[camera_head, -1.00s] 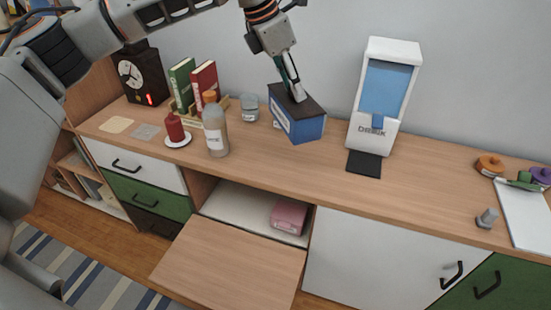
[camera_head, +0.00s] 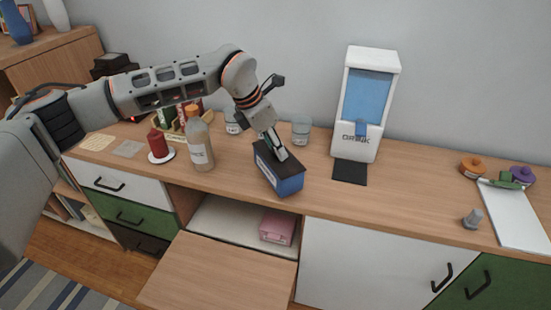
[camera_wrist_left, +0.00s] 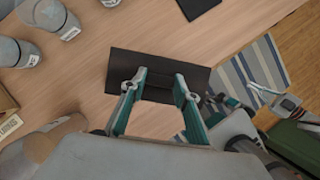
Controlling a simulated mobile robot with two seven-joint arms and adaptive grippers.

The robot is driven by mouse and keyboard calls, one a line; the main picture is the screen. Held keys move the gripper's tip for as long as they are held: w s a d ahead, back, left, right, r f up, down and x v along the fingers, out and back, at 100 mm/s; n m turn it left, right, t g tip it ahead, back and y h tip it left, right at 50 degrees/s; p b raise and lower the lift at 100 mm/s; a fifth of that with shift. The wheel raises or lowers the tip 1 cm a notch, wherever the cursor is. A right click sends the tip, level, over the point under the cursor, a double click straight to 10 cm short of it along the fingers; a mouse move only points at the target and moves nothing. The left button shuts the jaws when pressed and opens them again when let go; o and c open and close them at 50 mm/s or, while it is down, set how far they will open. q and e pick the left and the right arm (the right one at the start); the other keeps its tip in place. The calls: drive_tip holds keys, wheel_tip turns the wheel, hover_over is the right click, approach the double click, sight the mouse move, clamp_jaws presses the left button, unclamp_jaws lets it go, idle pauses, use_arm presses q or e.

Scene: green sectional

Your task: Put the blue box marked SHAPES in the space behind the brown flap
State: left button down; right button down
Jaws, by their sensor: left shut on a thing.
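The blue box (camera_head: 289,186) has a black top and a pale label on its left side; the lettering is not readable. My left gripper (camera_head: 275,150) is shut on its top and holds it near the counter's front edge; I cannot tell whether it touches the counter. In the left wrist view, my left gripper's fingers (camera_wrist_left: 159,90) reach the dark top of the box (camera_wrist_left: 135,66). The brown flap (camera_head: 215,272) is folded down, so the space behind it (camera_head: 226,218) is open below the counter.
A pink box (camera_head: 277,228) stands in the right of the open space, with free shelf to its left. A bottle (camera_head: 199,146), a red candle (camera_head: 157,145) and jars (camera_head: 301,130) stand on the counter. A white dispenser (camera_head: 353,147) is behind to the right.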

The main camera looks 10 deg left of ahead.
sight(275, 156)
use_arm(q)
drive_tip(key=shift+f, duration=2.05)
drive_tip(key=shift+f, duration=0.2)
drive_tip(key=c, duration=1.5)
unclamp_jaws()
